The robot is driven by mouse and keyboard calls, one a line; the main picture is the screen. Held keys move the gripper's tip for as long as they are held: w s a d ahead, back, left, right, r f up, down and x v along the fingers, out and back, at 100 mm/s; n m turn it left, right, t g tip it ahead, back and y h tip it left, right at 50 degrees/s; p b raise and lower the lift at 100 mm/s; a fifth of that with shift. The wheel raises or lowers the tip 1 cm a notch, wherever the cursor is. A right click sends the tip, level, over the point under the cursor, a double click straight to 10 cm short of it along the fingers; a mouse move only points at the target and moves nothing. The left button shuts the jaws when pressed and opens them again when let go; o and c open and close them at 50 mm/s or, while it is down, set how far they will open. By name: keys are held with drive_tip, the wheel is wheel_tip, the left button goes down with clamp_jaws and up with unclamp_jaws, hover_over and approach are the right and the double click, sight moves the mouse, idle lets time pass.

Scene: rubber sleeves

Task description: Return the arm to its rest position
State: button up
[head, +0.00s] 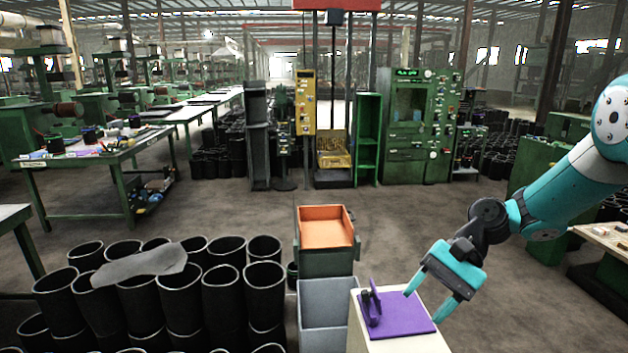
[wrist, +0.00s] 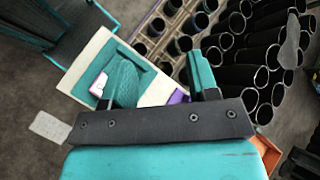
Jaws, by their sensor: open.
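My gripper (head: 422,306) is open, with its two teal fingers pointing down and left. In the head view it is at the right side of a purple plate (head: 405,318); I cannot tell whether the fingertips touch it. I see nothing held between the fingers. In the wrist view the fingers (wrist: 162,80) are spread apart, with a bit of purple showing between them. My teal arm reaches in from the right edge of the head view, bent at the wrist.
The purple plate, with a dark upright piece (head: 372,302), lies on a pale stand (head: 400,342). Left of it are grey bins (head: 325,303) and an orange tray (head: 326,228). Black rubber sleeves (head: 180,300) crowd the front left. The floor behind is open.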

drive_tip(key=s+a+r+n+t+h+b, duration=0.1)
drive_tip(key=s+a+r+n+h, duration=0.1)
drive_tip(key=s+a+r+n, duration=0.3)
drive_tip(key=s+a+r+n+t+h, duration=0.1)
drive_tip(key=s+r+n, duration=0.2)
drive_tip(key=s, duration=0.3)
drive_tip(key=s+d+r+n+t+h+b, duration=0.1)
drive_tip(key=s+n, duration=0.4)
drive_tip(key=s, duration=0.5)
drive_tip(key=shift+s+t+h, duration=0.15)
drive_tip(key=shift+t+h, duration=0.15)
drive_tip(key=shift+t, duration=0.4)
drive_tip(key=shift+d, duration=0.15)
drive_tip(key=shift+c, duration=0.4)
